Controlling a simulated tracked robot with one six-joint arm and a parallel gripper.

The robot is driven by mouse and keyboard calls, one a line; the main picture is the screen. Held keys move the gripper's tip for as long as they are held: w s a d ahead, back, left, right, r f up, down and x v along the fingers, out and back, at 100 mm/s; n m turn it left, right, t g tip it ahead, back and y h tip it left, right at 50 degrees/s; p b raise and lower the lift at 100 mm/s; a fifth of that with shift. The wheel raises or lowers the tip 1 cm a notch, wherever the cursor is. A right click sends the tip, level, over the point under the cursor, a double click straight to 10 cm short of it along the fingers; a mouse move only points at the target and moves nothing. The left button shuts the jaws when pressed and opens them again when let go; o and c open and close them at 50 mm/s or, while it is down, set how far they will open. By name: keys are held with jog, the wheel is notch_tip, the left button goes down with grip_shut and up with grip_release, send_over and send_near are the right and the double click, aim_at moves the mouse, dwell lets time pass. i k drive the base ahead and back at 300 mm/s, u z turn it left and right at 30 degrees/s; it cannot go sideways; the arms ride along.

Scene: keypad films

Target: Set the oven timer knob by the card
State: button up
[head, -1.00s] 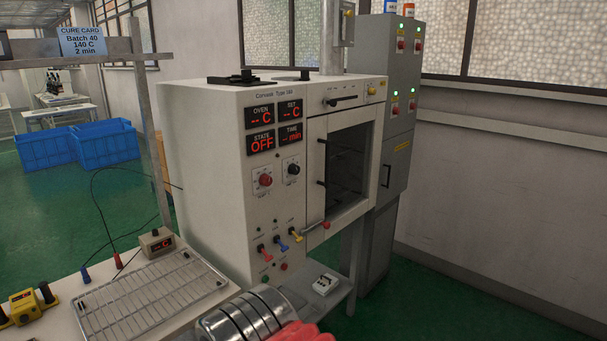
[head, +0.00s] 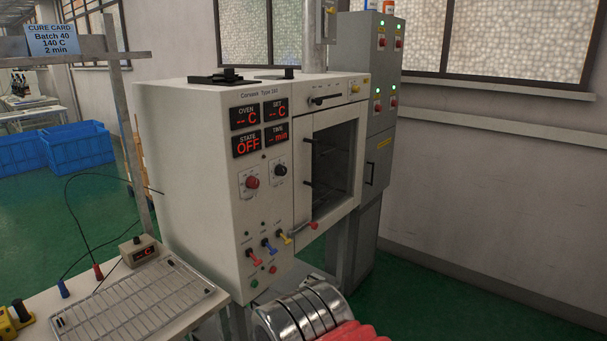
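The cure card (head: 52,40) hangs at the upper left and reads "Batch 40, 140 C, 2 min". The white oven (head: 190,160) stands in the middle. Its display panel (head: 261,130) reads OFF for STATE, with dashes for OVEN, SET and TIME. Below it are a red knob (head: 252,182) and a black knob (head: 280,170); their labels are too small to read. Silver banded and red parts of my arm show at the bottom, apart from the knobs in the picture. My gripper's fingers are not in view.
Red, blue and yellow levers (head: 268,246) stick out below the knobs. A bench with a wire rack (head: 140,300) is at the lower left. A grey cabinet (head: 372,150) stands right of the oven. Green floor (head: 440,310) is clear at the lower right.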

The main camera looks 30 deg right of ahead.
aim_at(279, 169)
jog(key=i, duration=1)
jog(key=z, duration=0.05)
